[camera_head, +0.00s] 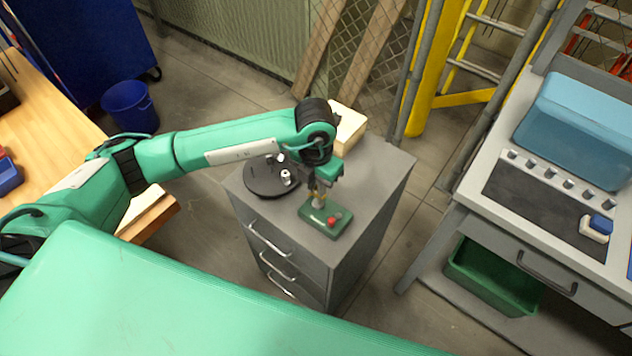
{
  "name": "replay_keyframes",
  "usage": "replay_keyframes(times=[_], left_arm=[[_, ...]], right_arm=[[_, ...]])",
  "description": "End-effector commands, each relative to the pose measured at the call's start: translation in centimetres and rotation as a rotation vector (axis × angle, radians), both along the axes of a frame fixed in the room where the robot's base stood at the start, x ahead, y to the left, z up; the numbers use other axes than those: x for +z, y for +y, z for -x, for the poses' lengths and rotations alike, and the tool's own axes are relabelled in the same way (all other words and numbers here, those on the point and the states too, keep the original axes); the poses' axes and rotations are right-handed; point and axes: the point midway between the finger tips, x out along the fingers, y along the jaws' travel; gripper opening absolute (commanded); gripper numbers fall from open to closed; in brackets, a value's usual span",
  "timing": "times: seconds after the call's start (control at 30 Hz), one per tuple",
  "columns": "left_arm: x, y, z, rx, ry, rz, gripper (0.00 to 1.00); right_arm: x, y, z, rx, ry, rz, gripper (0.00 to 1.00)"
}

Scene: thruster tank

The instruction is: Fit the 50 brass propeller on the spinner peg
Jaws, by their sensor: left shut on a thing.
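My left gripper (322,188) reaches over the grey cabinet from the left, pointing down, shut on a small brass-yellow thing (318,203) that looks like the brass propeller. It is too small and partly hidden for its number to be read. Directly below is a green box (339,229) with a red button, which looks like the spinner base. The peg is hidden by the gripper and the brass thing, so I cannot tell whether they touch. A black round tray (262,187) with a few small silver pieces lies left of the green box. My right gripper is out of view.
The grey cabinet (375,185) has a cream block (350,128) at its back. At right, a grey bench holds a blue water tank (575,130), a dark slotted panel (545,205) and a blue-and-white piece (597,227). A green bin (490,275) sits below.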

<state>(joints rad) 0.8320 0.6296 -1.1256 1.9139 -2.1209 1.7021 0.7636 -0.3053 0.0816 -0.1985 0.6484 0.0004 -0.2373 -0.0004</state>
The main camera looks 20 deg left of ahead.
Motion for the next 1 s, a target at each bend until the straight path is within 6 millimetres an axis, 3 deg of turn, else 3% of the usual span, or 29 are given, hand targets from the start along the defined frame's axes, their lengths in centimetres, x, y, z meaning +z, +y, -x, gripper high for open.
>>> replay_keyframes(times=[0.47,1.0], left_arm=[[-0.7,0.2,0.1,0.001,0.004,-0.006,0.00],[3.0,0.1,0.0,0.000,0.000,-0.002,0.00]], right_arm=[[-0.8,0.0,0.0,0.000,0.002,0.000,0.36],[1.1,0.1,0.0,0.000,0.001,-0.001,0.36]])
